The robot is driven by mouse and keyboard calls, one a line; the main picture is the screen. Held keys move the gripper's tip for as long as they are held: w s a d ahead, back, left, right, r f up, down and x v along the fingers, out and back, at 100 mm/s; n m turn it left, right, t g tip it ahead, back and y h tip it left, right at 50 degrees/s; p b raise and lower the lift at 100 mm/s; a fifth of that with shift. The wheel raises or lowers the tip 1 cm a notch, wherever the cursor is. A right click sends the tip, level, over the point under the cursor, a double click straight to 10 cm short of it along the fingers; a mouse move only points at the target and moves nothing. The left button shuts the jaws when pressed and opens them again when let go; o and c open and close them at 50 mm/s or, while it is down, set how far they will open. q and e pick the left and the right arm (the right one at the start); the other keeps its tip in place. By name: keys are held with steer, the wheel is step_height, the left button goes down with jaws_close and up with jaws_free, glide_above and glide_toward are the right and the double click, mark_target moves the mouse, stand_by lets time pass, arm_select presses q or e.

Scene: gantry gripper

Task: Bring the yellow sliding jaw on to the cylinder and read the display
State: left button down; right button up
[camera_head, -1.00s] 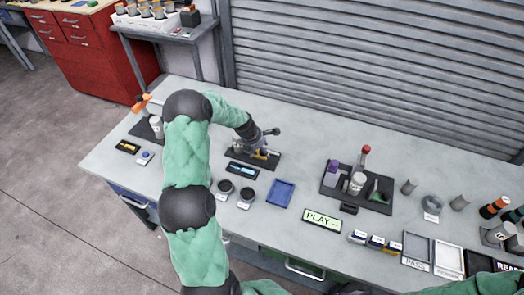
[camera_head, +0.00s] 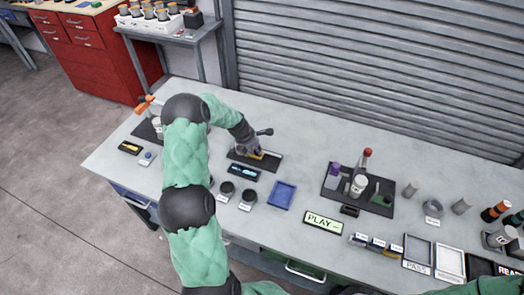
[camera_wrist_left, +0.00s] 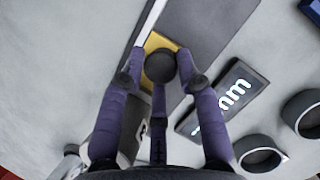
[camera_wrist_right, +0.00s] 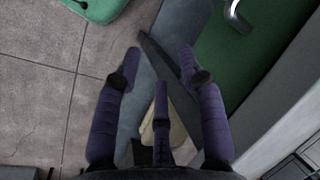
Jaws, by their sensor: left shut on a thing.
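The yellow sliding jaw (camera_head: 262,155) is on a dark base plate (camera_head: 270,163) at the back of the bench. In the left wrist view the yellow jaw (camera_wrist_left: 157,41) carries a round dark knob (camera_wrist_left: 160,67). My left gripper (camera_head: 253,150) is shut on this knob, with its fingers around it. The display (camera_head: 244,172) is lit in front of the plate; in the left wrist view the display (camera_wrist_left: 222,100) shows "mm", its digits covered by a finger.
Two round dark dials (camera_head: 227,188) and a blue tray (camera_head: 281,195) lie in front of the plate. A dark tray (camera_head: 333,182) with upright parts stands to the right. An orange-handled device (camera_head: 145,104) is at the left. The grey shutter (camera_head: 380,80) closes the back.

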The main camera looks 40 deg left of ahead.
arm_select(q)
steer(key=shift+w+a+r, duration=0.1)
steer(key=shift+a+r, duration=0.1)
steer(key=c, duration=1)
jaws_free()
steer(key=shift+o, duration=0.3)
steer(key=shift+f, duration=0.1)
steer(key=v, duration=1.2)
